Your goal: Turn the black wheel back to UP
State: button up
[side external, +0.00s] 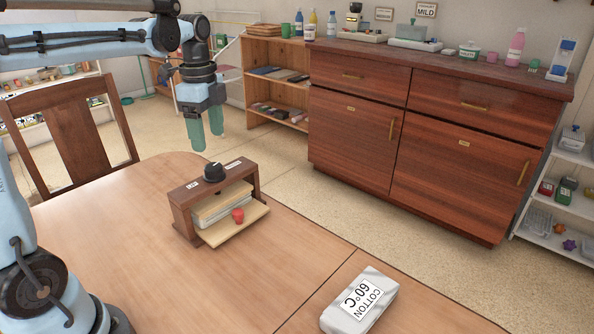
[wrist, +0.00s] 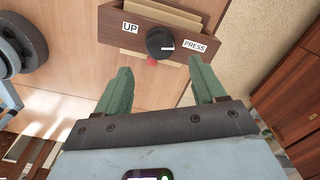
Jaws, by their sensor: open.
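The black wheel (side external: 214,171) sits on top of a small brown wooden press (side external: 182,215) on the table. In the wrist view the wheel (wrist: 160,40) stands between an UP label (wrist: 131,27) on the left and a PRESS label (wrist: 195,46) on the right. A white mark on the wheel points right, towards PRESS. My gripper (side external: 206,134) is above and behind the press, apart from the wheel. Its two green fingers are spread and empty, and in the wrist view the gripper (wrist: 161,75) shows the wheel just beyond the gap.
A red knob (side external: 238,215) is at the press's front, over a pale board. A wooden chair (side external: 75,135) stands at the left. A brown cabinet (side external: 430,130) stands behind. Table space around the press is clear.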

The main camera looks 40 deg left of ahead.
aim_at(213, 166)
notch_tip(213, 166, down, 8)
jog(key=shift+r, duration=0.25)
jog(key=c, duration=1.1)
jog(key=shift+o, duration=0.2)
